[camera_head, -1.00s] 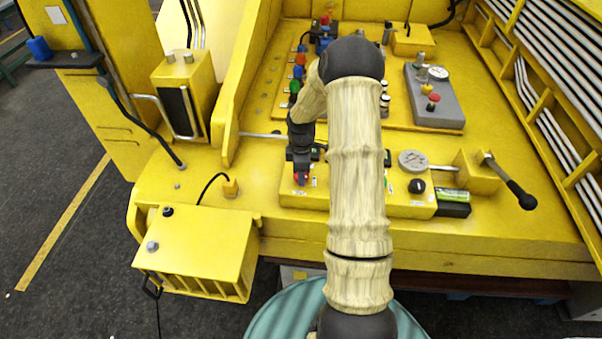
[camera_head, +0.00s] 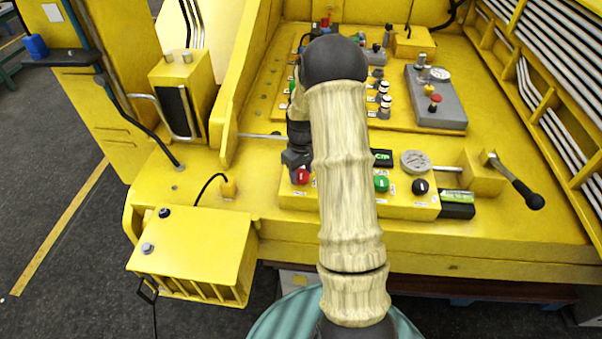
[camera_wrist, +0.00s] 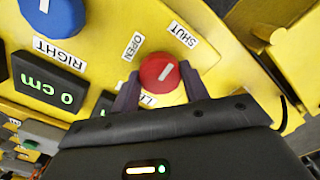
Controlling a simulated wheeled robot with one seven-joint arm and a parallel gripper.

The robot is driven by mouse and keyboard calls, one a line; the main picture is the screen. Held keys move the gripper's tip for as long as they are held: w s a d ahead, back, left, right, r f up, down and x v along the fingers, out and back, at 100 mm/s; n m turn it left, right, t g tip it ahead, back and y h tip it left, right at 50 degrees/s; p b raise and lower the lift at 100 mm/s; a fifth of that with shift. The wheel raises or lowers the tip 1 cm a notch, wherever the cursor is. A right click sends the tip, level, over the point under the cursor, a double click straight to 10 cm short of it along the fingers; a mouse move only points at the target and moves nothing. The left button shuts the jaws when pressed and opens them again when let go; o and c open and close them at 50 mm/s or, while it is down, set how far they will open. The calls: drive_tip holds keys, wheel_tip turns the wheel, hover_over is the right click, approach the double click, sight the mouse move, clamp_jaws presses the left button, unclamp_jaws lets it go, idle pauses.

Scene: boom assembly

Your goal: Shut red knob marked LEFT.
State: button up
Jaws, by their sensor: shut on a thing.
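The red knob (camera_wrist: 160,73) is in the middle of the wrist view, on a yellow panel. Its white mark leans to the upper right, toward the side of the SHUT label (camera_wrist: 180,34). The OPEN label (camera_wrist: 132,46) is at its upper left. A label below it shows only an L; the rest is hidden. My gripper (camera_wrist: 159,82) has a dark finger on each side of the knob and is shut on it. In the head view the knob (camera_head: 301,176) shows just below my gripper (camera_head: 297,161).
A blue knob (camera_wrist: 54,14) labelled RIGHT and a display reading 0 cm (camera_wrist: 48,90) are to the left in the wrist view. In the head view, a green knob (camera_head: 381,184), a black knob (camera_head: 420,187) and a lever (camera_head: 522,190) are to the right.

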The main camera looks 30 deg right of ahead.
sight(301, 173)
drive_tip(key=shift+m, duration=0.5)
drive_tip(key=o, duration=1)
wheel_tip(301, 173, up, 17)
drive_tip(key=b, duration=0.3)
drive_tip(key=shift+r, duration=0.2)
drive_tip(key=s+a+f+m+t, duration=0.1)
drive_tip(key=s+a+f, duration=0.2)
drive_tip(key=s+a, duration=0.5)
drive_tip(key=s+a+f+m+t, duration=0.1)
drive_tip(key=s+a+f, duration=0.2)
drive_tip(key=s+a, duration=0.4)
drive_tip(key=s, duration=0.3)
drive_tip(key=shift+s+a+f+t, duration=0.3)
drive_tip(key=shift+s+a+f, duration=0.05)
drive_tip(key=shift+s, duration=0.05)
